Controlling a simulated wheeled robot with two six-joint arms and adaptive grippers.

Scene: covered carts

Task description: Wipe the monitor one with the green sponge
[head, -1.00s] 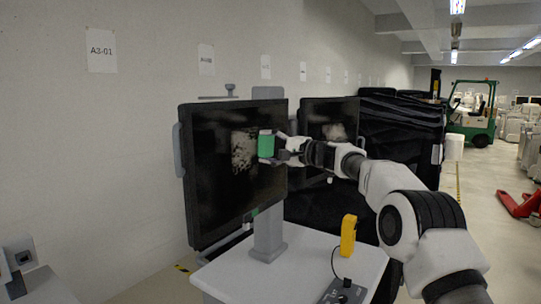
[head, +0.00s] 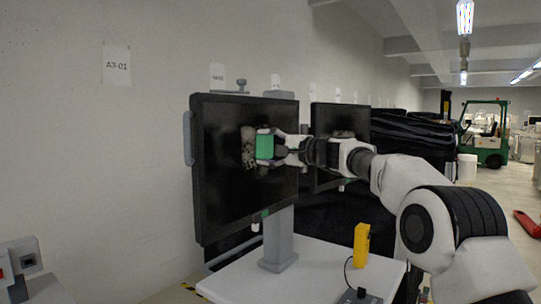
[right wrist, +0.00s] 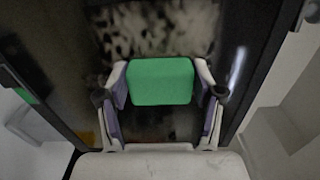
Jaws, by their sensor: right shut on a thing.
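The near monitor (head: 225,185) stands upright on a grey stand on the white cart top, its dark screen facing right. A pale, speckled smudge (head: 247,154) shows near the middle of the screen; in the right wrist view the smudge (right wrist: 155,30) spreads above the sponge. My right gripper (head: 276,146) is shut on the green sponge (head: 264,144), which is at the screen over the smudge's right part. The right wrist view shows the sponge (right wrist: 161,82) held between both fingers; whether it touches the glass I cannot tell. My left gripper is not in view.
A yellow handheld device (head: 361,245) stands on the white cart top (head: 310,275). A wall is at the left; a green forklift (head: 486,140) is far right.

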